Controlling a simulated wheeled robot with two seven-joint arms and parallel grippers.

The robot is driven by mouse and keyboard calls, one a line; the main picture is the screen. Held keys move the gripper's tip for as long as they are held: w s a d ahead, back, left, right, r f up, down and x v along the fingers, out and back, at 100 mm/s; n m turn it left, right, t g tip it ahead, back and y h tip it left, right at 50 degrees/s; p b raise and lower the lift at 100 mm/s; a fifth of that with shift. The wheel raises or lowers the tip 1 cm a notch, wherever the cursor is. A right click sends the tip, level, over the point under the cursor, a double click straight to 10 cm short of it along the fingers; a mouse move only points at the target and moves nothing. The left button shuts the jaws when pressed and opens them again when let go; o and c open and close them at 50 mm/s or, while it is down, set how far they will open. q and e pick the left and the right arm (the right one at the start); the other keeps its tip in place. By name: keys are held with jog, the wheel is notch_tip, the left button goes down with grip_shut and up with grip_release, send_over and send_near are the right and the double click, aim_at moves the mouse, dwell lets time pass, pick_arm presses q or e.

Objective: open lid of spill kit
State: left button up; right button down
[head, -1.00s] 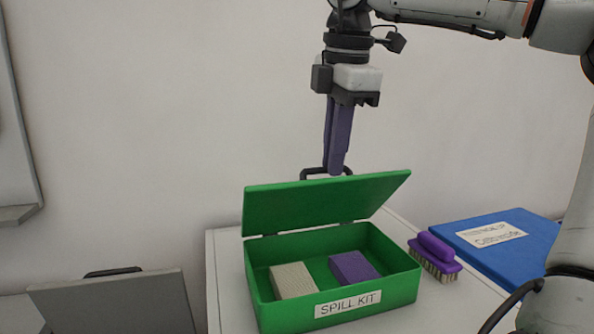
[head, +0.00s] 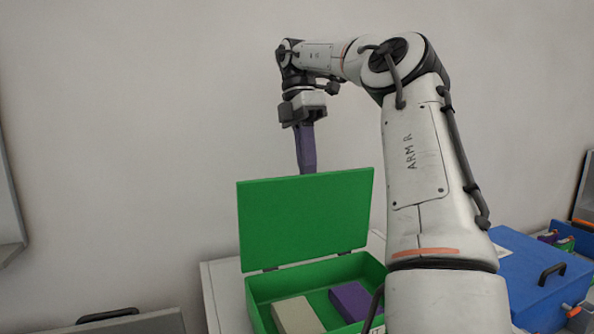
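The green spill kit (head: 262,292) stands on a light surface with its lid (head: 305,217) raised, hinged at the back and standing close to upright. Inside the box lie a beige block (head: 297,315) and a purple block (head: 350,300). My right gripper (head: 307,170) points down behind the top edge of the lid. Its purple fingers look close together, but their tips are near or behind the lid edge, so I cannot tell if they touch it or are shut. The lid handle is hidden. My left gripper is not in view.
My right arm covers the right part of the box and the surface beside it. A blue case (head: 540,275) with a dark handle stands at the right. A grey panel (head: 130,322) with a dark handle is at the lower left. The wall behind is bare.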

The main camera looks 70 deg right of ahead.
jog(key=shift+d+f, duration=0.15)
jog(key=shift+f, duration=0.35)
jog(key=c, duration=1.9)
grip_release()
jog(key=shift+w+d+f, duration=0.1)
jog(key=shift+o, duration=0.3)
jog(key=shift+d, duration=0.15)
jog(key=shift+r, duration=0.25)
jog(key=shift+a, duration=0.2)
